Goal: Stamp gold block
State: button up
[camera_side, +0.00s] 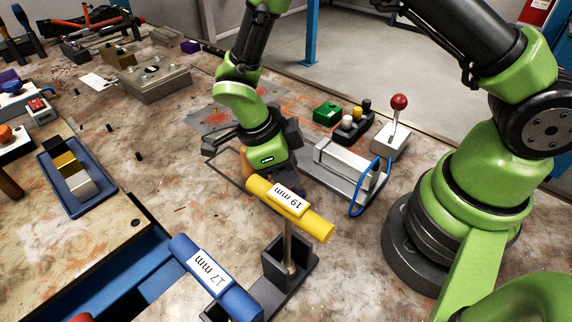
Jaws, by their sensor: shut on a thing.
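A gold block (67,163) lies between a black block (56,146) and a silver block (82,186) in a blue tray (50,187) at the left. My gripper (250,165) is low over the middle of the table, left of a metal clamp fixture. It is shut on an orange-brown thing (246,159), of which only a small part shows. Its lower end and my fingertips are mostly hidden behind a yellow handle, so I cannot tell what it is or whether it touches the table.
Yellow (310,219) and blue (215,277) T-handle tools, marked 19 mm and 17 mm, stand in front. The clamp fixture (345,170) and a red-knobbed lever box (391,140) stand right. A green block (327,110) lies behind. The table between tray and gripper is mostly clear.

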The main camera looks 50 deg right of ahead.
jog(key=shift+f, duration=0.4)
dwell(1.0)
jog(key=shift+r, duration=0.1)
jog(key=shift+r, duration=3.45)
jog(key=shift+w+d+n, duration=0.25)
jog(key=shift+w+n, duration=0.2)
jog(key=shift+n, duration=0.05)
jog(key=w+d+r+n+t, duration=0.3)
jog(key=w+d+n+t, duration=0.3)
jog(key=w+d+n, duration=0.85)
jog(key=shift+s+a+f+n, duration=0.4)
jog(key=shift+a+f, duration=0.2)
jog(key=shift+f, duration=0.4)
jog(key=shift+s+a+f+n, duration=0.25)
jog(key=shift+a+f+n, duration=0.3)
jog(key=shift+f, duration=0.5)
jog(key=shift+s+a+f+n, duration=0.35)
jog(key=shift+a+f, duration=0.3)
jog(key=shift+f, duration=0.35)
jog(key=shift+f, duration=0.6)
